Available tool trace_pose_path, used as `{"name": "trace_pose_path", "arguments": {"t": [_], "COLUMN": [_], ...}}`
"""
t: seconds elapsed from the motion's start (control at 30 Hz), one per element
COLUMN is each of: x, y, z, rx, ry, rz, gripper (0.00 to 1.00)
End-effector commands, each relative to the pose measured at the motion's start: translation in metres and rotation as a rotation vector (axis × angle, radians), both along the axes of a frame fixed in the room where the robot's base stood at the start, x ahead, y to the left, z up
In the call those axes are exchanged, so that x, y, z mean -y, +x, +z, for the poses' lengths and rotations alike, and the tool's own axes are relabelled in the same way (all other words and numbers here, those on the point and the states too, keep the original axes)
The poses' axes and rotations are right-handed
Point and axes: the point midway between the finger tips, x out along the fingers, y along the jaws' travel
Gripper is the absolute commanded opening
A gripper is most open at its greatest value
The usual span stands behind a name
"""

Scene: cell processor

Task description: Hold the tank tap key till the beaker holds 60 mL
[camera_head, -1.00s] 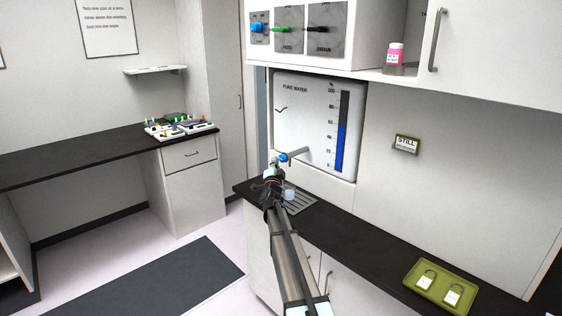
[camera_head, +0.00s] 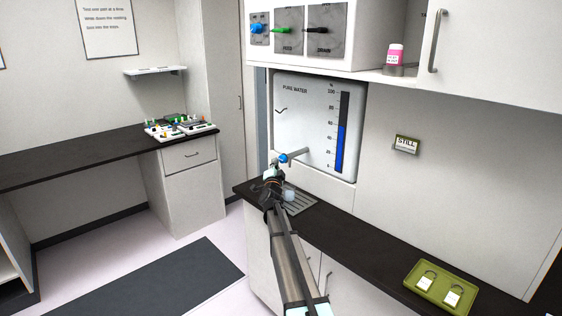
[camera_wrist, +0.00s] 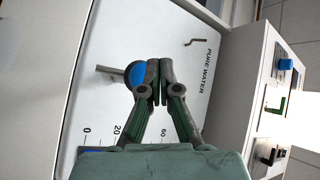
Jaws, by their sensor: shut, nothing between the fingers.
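The pure water tank (camera_head: 305,125) is a white panel with a vertical blue level gauge (camera_head: 342,130). Its tap, a grey spout with a blue key (camera_head: 284,158), juts from the lower part; the blue key also shows in the wrist view (camera_wrist: 136,74). A small pale beaker (camera_head: 289,195) stands below the tap on a slotted drain grid; its fill level is too small to read. My gripper (camera_wrist: 160,72) is shut and empty, its fingertips overlapping the edge of the blue key in the wrist view. In the head view it is just below and left of the key. I cannot tell whether they touch.
The drain grid (camera_head: 302,203) is set in the dark counter (camera_head: 365,245). A green tray (camera_head: 418,284) with two padlocks lies at the right. Above, a cabinet carries blue, green and black knobs (camera_head: 318,30) and a pink-labelled bottle (camera_head: 395,55).

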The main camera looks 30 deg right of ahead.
Motion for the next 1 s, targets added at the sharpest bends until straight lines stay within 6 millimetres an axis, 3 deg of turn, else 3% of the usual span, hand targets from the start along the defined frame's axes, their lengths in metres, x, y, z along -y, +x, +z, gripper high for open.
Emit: {"name": "trace_pose_path", "arguments": {"t": [1.0], "x": [0.0095], "y": [0.0028], "z": [-0.0003], "rx": [0.0], "ry": [0.0], "rz": [0.0], "gripper": [0.0]}}
